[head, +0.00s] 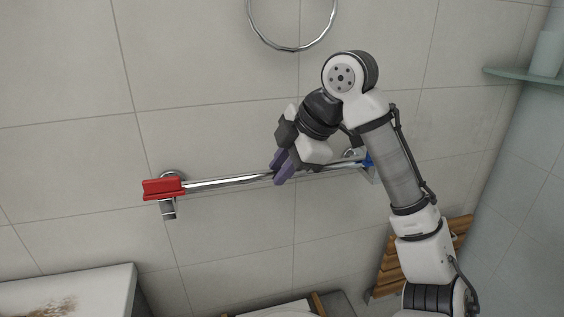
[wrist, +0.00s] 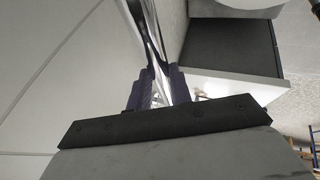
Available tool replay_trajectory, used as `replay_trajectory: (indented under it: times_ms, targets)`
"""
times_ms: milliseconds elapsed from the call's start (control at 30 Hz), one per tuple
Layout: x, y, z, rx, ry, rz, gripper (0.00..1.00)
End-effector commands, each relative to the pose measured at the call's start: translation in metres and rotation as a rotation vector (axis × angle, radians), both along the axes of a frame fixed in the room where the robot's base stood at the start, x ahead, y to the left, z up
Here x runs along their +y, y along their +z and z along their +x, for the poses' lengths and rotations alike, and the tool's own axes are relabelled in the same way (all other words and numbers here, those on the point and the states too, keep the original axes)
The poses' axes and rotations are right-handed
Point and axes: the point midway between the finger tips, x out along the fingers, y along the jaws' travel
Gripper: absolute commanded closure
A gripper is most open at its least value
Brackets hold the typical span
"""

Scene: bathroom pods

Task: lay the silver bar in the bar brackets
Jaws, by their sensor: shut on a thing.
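The silver bar (head: 222,181) runs along the tiled wall in the head view, its left end a little lower in the picture than its right. A red piece (head: 163,188) is at its left end and a blue piece (head: 368,160) at its right end. A chrome wall bracket (head: 168,209) shows behind and below the red piece. Another bracket (head: 374,174) shows by the blue piece. My gripper (head: 281,167) is shut on the bar near its middle. In the wrist view the bar (wrist: 151,38) passes between the fingers. I cannot tell whether the bar ends rest in the brackets.
A chrome ring (head: 292,47) hangs on the wall above. A white basin or cabinet top with a brown stain (head: 100,285) is at lower left. A wooden slatted piece (head: 388,272) is at lower right. A glass shelf (head: 518,76) is at upper right.

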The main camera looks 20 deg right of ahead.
Motion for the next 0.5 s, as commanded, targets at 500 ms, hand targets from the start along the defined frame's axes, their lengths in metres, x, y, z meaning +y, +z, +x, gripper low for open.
replay_trajectory:
  times_ms: [500]
  targets:
    - [0.0, -0.0054, 0.0, -0.002, -0.001, 0.0, 0.77]
